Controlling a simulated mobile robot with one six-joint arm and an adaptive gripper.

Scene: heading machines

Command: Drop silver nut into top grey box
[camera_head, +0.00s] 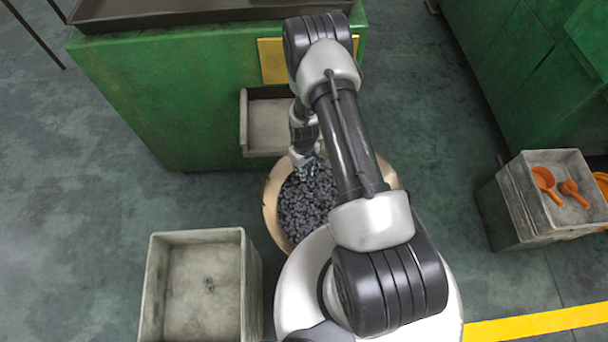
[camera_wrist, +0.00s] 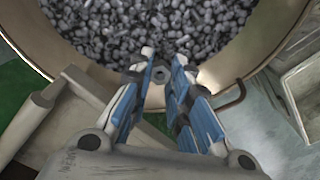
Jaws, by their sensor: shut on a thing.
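My gripper (camera_head: 307,168) reaches down over a round tan bin filled with dark grey nuts. In the wrist view the blue-padded fingers (camera_wrist: 160,78) are shut on a small silver nut (camera_wrist: 160,75) at their tips, above the bin's near rim. In the head view this nut is too small to make out. An open grey box (camera_head: 195,237) stands on the floor at lower left, with one or two small dark pieces (camera_head: 209,285) on its bottom. A grey box edge also shows at the right of the wrist view (camera_wrist: 288,88).
The round bin (camera_head: 270,205) stands against a green machine (camera_head: 170,100) with a grey chute (camera_head: 268,125) above it. At right, grey boxes (camera_head: 520,200) hold orange scoops (camera_head: 545,182). Floor is clear left of the machine.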

